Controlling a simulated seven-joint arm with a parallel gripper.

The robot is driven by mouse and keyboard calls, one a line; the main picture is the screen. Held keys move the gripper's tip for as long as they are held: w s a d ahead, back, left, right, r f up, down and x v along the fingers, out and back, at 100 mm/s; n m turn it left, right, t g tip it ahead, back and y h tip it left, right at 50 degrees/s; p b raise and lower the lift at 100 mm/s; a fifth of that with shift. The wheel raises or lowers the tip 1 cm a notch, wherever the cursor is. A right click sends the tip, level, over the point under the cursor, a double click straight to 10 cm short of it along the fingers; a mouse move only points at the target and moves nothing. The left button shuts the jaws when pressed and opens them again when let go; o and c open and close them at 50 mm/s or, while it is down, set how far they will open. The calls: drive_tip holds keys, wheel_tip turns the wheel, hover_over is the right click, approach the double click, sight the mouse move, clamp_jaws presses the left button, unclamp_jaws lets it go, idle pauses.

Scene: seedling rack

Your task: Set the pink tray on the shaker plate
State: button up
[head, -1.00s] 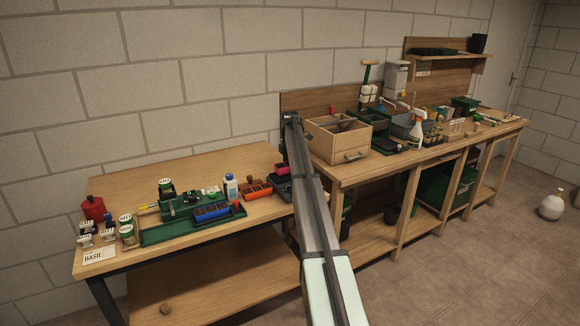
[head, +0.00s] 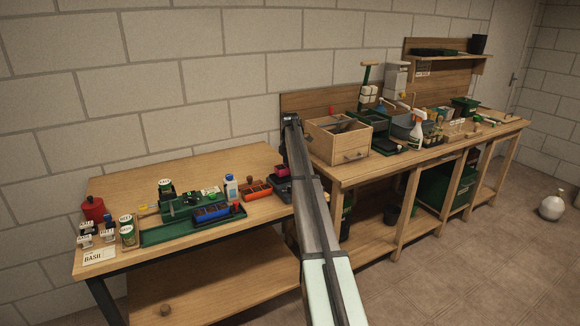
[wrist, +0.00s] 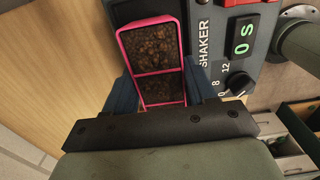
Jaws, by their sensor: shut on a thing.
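The pink tray (wrist: 152,60) has a bright pink rim and two cells of dark soil. In the wrist view my gripper (wrist: 160,88) is shut on it, with a blue finger along each side. The dark grey shaker (wrist: 215,50) lies below and around the tray, its plate mostly covered. I cannot tell whether the tray's underside touches the plate. In the head view the pink tray (head: 281,171) shows small over the shaker (head: 279,185), partly hidden by my arm. My gripper is not clearly visible there.
The shaker's panel has a red switch, a green display reading 0 S and a dial (wrist: 238,83). An orange tray (head: 256,189), a blue tray (head: 211,213) and a white bottle (head: 231,187) stand left of the shaker. A wooden drawer box (head: 338,140) stands right on the other bench.

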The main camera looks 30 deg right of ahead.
drive_tip(key=shift+f, duration=0.55)
drive_tip(key=o, duration=0.8)
drive_tip(key=shift+o, duration=0.2)
drive_tip(key=shift+r, duration=5.5)
